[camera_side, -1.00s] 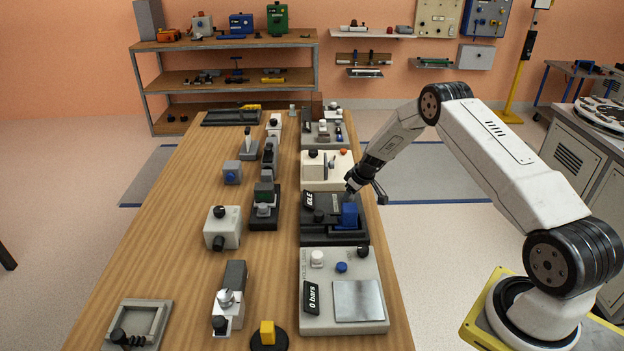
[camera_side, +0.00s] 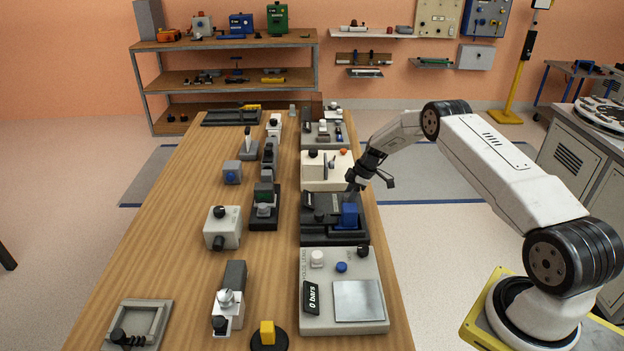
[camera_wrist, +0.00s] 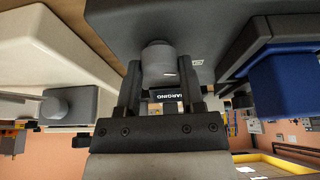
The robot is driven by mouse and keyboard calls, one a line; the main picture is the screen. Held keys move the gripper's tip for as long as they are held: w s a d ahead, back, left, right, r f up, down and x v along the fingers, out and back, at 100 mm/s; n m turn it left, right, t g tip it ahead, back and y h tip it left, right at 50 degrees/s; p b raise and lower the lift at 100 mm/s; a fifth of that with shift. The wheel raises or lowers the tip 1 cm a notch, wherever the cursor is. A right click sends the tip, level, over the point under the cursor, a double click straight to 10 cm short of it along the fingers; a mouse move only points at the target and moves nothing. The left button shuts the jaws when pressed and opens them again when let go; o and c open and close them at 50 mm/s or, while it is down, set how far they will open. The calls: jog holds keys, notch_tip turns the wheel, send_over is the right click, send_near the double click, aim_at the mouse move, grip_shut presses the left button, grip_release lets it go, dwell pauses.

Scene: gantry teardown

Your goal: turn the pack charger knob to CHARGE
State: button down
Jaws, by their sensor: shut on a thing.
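The pack charger (camera_side: 318,238) is a dark box on the right side of the bench, with a blue pack (camera_side: 349,214) in its bay; the pack shows at right in the wrist view (camera_wrist: 285,85). My gripper (camera_side: 351,186) is at the charger's far right part. In the wrist view my gripper (camera_wrist: 162,90) has its two fingers on either side of a grey round knob (camera_wrist: 158,62), shut on it. A small dark display (camera_wrist: 167,96) shows beyond it, its lettering partly hidden and ending in "ARGING". The knob's pointer marks cannot be read.
A cream unit (camera_side: 316,180) stands just behind the charger, and a light grey scale-like unit (camera_side: 357,300) reading "0 bars" stands in front. Several small devices line the bench (camera_side: 160,235) to the left. Its left part is mostly bare.

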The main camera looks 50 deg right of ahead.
aim_at(359, 201)
dwell(0.3)
jog(key=shift+c, duration=1.1)
grip_release()
jog(key=shift+r, duration=0.1)
jog(key=v, duration=0.7)
jog(key=shift+r, duration=0.3)
jog(key=shift+r, duration=0.1)
